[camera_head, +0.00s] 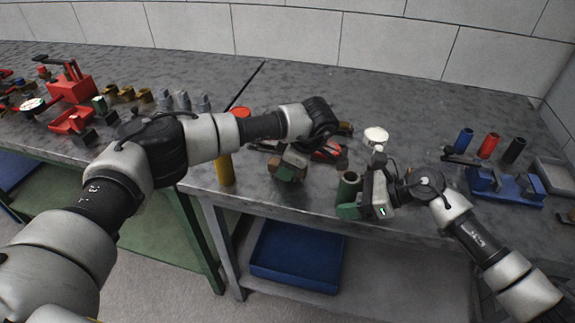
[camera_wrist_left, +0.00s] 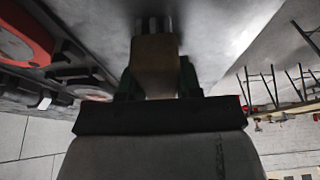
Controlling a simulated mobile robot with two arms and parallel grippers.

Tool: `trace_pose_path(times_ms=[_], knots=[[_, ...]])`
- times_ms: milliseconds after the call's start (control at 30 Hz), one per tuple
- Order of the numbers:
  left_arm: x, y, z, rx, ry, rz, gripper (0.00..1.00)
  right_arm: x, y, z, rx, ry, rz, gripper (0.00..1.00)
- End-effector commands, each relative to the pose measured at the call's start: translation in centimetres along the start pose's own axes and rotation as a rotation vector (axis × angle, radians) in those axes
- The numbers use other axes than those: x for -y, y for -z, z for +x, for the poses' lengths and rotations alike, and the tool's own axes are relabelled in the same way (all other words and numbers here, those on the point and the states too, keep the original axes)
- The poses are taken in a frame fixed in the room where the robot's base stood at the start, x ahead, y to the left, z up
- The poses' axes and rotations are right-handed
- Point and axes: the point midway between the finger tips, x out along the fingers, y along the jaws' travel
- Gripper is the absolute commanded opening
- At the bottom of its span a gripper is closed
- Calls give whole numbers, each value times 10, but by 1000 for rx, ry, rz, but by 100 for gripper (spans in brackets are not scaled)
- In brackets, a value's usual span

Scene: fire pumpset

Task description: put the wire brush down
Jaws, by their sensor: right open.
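The wire brush (camera_wrist_left: 155,62) is a brown wooden block with grey bristles at its far end in the left wrist view. My left gripper (camera_wrist_left: 155,88) has its green fingers closed on both sides of the block. In the head view this gripper (camera_head: 287,172) is over the front part of the grey bench, and only a little brown of the brush shows there. Whether the bristles touch the bench I cannot tell. My right gripper (camera_head: 352,207) is open, low at the bench's front edge, beside a dark green cylinder (camera_head: 348,187).
A yellow cylinder (camera_head: 225,170) stands left of my left gripper. A white round-topped item (camera_head: 376,135) stands behind my right gripper. A blue holder (camera_head: 500,186), coloured cylinders (camera_head: 488,145) and a grey tray (camera_head: 556,175) are at the right. The bench's back middle (camera_head: 330,85) is clear.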

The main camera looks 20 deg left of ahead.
Motion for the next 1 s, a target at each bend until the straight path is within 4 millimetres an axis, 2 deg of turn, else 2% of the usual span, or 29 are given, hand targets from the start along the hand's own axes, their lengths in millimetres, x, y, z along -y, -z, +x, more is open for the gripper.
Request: trace_pose_path(times_ms=[33,167,433,533,667,1000], knots=[[0,0,0,0,1,0,41,0,0,0,0,0,0,64],[0,0,0,0,1,0,59,0,0,0,0,0,0,64],[0,0,-1,0,0,0,59,0,0,0,0,0,0,64],[0,1,-8,0,-1,0,59,0,0,0,0,0,0,64],[0,1,-30,1,-3,1,59,0,0,0,0,0,0,64],[0,1,-100,0,-3,1,59,0,0,0,0,0,0,64]])
